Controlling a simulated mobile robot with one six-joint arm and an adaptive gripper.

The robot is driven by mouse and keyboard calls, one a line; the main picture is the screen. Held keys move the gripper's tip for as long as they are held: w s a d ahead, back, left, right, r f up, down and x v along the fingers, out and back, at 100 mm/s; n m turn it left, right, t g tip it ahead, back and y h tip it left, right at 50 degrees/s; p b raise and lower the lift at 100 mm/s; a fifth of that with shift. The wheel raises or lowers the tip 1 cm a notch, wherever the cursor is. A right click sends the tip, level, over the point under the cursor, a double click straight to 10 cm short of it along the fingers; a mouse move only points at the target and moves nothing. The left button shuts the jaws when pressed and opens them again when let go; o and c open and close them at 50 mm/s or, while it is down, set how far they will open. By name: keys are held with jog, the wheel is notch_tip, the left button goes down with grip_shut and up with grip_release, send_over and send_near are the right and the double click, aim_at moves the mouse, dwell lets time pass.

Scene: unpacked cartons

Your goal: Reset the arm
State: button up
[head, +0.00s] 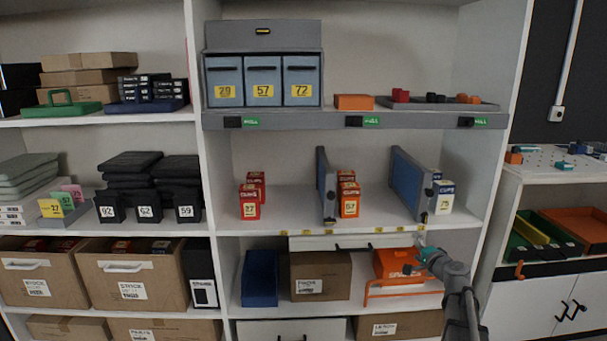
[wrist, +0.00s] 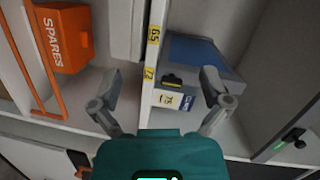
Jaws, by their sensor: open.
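My gripper (head: 413,254) is at the lower right of the shelf unit in the head view, just in front of the middle shelf's front edge and beside the orange bin (head: 392,263). In the wrist view my gripper (wrist: 162,84) has its two fingers spread wide apart. Nothing is held between them. Beyond the fingers are the shelf edge with yellow tags (wrist: 153,36) and a white-and-blue carton with a yellow label (wrist: 176,101). The orange bin marked SPARES (wrist: 66,37) shows at upper left.
Blue-panelled dividers (head: 411,183) stand on the middle shelf between red, orange and white cartons. An orange wire frame (head: 405,287) stands beneath the orange bin. A blue bin (head: 260,278) and a cardboard box (head: 320,276) are to the left. A side bench (head: 560,180) stands at right.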

jog(key=s+a+f+n+g+y, duration=0.1)
jog(key=s+a+f+n+g, duration=0.35)
jog(key=a, duration=0.45)
jog(key=s+a+f+n+g+y, duration=0.1)
jog(key=s+a+f+n+g, duration=0.4)
jog(key=a, duration=0.3)
jog(key=s+a+f+n+g+h, duration=0.1)
jog(key=s+f+n+g+h, duration=0.15)
jog(key=s, duration=0.65)
jog(key=s+a+f+n+g+h, duration=0.1)
jog(key=s+a+f+g+h, duration=0.2)
jog(key=s, duration=0.7)
notch_tip(320, 180, up, 35)
jog(key=d+g+p, duration=0.1)
jog(key=p, duration=3.5)
jog(key=shift+w+d, duration=0.15)
jog(key=shift+d, duration=0.1)
